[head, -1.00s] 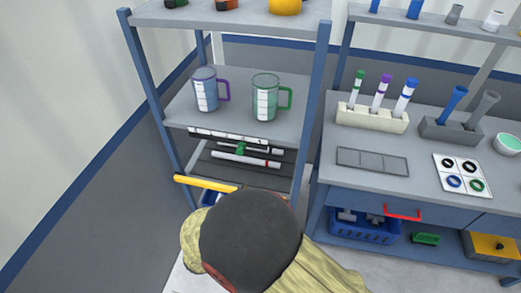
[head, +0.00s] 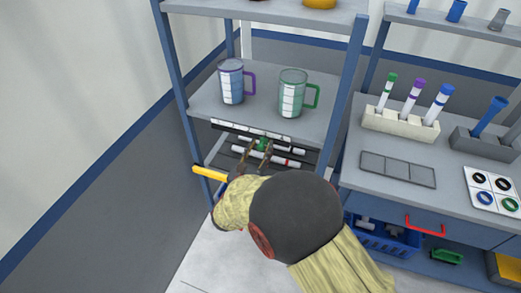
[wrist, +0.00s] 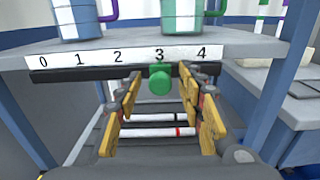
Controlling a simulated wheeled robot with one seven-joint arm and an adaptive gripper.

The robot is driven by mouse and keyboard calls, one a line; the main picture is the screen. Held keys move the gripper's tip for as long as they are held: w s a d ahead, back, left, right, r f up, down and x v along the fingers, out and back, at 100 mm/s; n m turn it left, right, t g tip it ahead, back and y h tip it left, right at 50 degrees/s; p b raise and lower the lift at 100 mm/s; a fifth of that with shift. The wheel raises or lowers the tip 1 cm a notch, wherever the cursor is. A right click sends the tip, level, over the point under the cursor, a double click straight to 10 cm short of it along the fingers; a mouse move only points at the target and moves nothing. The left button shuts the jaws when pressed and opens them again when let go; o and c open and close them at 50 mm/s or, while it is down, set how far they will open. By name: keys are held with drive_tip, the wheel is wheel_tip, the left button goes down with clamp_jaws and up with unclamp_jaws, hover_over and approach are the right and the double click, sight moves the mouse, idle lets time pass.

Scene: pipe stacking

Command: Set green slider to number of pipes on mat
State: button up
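The green slider knob (wrist: 160,82) sits on a dark rail under a white scale strip (wrist: 125,57) numbered 0 to 4. In the wrist view it is directly below the 3. The knob also shows in the head view (head: 262,144). My gripper (wrist: 158,76) is open, with one yellow-padded finger on each side of the knob and visible gaps between. In the head view my gripper (head: 257,152) reaches in at the shelf's front edge. A white card with coloured rings (head: 480,185) lies on the right bench; whether it is the mat, I cannot tell.
A purple-handled jug (head: 231,82) and a green-handled jug (head: 292,93) stand on the shelf above the scale. White markers (wrist: 160,132) lie on the shelf below. A blue shelf post (head: 345,105) stands to the right. A grey segmented tray (head: 398,170) is on the bench.

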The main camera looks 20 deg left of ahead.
drive_tip(key=shift+w, duration=0.2)
drive_tip(key=shift+c, duration=0.9)
drive_tip(key=c, duration=0.7)
clamp_jaws()
drive_tip(key=shift+a, duration=0.1)
